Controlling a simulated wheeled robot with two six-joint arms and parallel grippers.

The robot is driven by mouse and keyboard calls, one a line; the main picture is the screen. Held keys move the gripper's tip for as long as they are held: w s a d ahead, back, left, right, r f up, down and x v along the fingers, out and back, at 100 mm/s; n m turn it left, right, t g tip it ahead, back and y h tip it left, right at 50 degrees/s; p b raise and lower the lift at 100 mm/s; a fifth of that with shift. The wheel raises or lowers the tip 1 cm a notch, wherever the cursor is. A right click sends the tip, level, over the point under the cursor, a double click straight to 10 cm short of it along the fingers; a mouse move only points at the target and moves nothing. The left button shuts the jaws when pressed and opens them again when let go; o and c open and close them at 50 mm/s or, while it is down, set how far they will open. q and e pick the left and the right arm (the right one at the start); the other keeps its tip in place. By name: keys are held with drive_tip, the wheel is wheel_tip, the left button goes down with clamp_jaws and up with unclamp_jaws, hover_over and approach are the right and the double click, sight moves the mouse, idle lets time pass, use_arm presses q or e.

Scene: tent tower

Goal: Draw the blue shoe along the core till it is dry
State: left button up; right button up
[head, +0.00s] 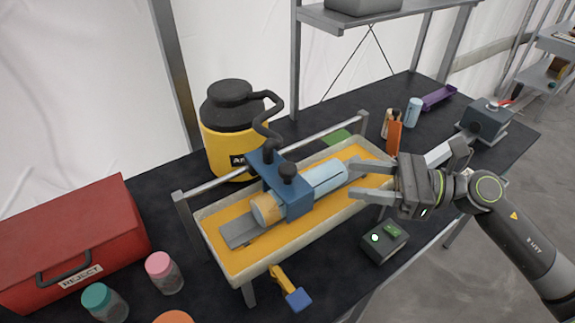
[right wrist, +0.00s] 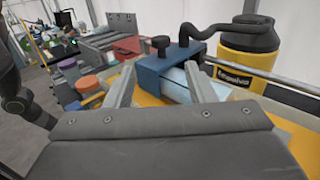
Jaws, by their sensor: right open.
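The blue shoe (head: 291,203) sits around the pale core (head: 326,178), with black knobs on top and a dark hose running to it. The core lies along a long tray (head: 227,277) with an orange-yellow inside. Its left end shows an orange-tan face. My right gripper (head: 355,179) is open at the right end of the core, its fingers apart. In the right wrist view the blue shoe (right wrist: 166,76) stands beyond the open fingers, apart from them. I cannot tell whether a finger touches the core. My left gripper is not in view.
A red REJECT box (head: 75,243) and lidded jars (head: 164,272) are at left. A small dark box (head: 384,242) with a green button sits in front of the tray. Orange and blue containers stand behind right.

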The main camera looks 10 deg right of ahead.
sight(287, 167)
drive_tip(key=shift+p+x, duration=0.45)
drive_tip(key=shift+x, duration=0.8)
drive_tip(key=p+x, duration=0.4)
drive_tip(key=x, duration=0.5)
drive_tip(key=shift+w+a+r, duration=0.1)
drive_tip(key=shift+r, duration=0.05)
drive_tip(key=shift+x, duration=0.85)
clamp_jaws()
